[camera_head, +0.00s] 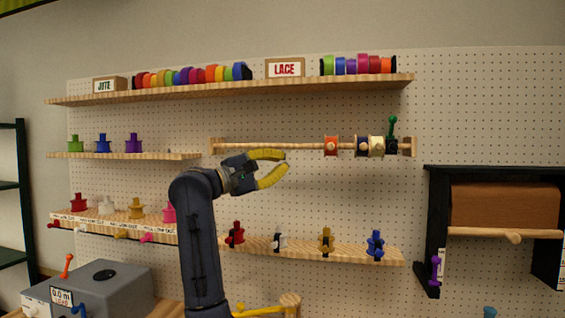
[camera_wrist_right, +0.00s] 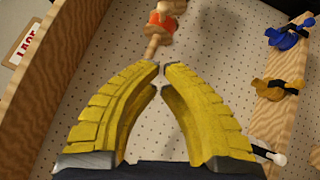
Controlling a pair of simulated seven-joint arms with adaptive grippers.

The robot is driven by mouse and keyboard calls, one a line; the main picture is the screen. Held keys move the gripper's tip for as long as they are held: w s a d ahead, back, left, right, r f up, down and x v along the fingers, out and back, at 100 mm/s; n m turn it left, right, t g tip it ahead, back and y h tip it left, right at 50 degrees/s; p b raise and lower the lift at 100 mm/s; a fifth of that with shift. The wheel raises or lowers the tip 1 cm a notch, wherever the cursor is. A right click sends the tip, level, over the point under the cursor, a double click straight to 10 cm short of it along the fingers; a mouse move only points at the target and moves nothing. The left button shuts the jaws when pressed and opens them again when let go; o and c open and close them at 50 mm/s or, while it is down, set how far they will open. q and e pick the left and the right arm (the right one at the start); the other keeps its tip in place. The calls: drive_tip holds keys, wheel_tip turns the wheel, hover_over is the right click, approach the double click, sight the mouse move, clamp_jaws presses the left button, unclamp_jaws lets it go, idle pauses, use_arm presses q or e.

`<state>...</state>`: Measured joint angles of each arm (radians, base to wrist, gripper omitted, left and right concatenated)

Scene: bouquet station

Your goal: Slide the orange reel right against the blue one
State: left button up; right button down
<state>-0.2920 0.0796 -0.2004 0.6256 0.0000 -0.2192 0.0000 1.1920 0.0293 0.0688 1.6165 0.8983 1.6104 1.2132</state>
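The orange reel (camera_head: 331,146) hangs on a wooden rod (camera_head: 270,147) on the pegboard, and it also shows at the top of the right wrist view (camera_wrist_right: 162,22). The blue reel (camera_head: 362,146) is to its right on the rod, with a bare gap between them. My right gripper (camera_head: 287,162) is left of the orange reel, just below the rod. My left gripper is not in view.
A cream reel (camera_head: 377,146) and a dark reel with a green peg (camera_head: 392,135) sit at the rod's right end. A shelf of coloured rolls (camera_head: 230,88) runs above. A lower shelf (camera_head: 310,250) holds several small spools. The rod's left part is bare.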

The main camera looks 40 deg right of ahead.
approach(325, 148)
drive_tip(key=w+d, duration=0.2)
drive_tip(key=d, duration=0.2)
drive_tip(key=shift+s+d+r, duration=0.4)
drive_tip(key=shift+s+d, duration=0.2)
drive_tip(key=shift+s, duration=0.15)
drive_tip(key=shift+s+d+r, duration=0.4)
drive_tip(key=shift+s+d, duration=0.15)
drive_tip(key=shift+s, duration=0.2)
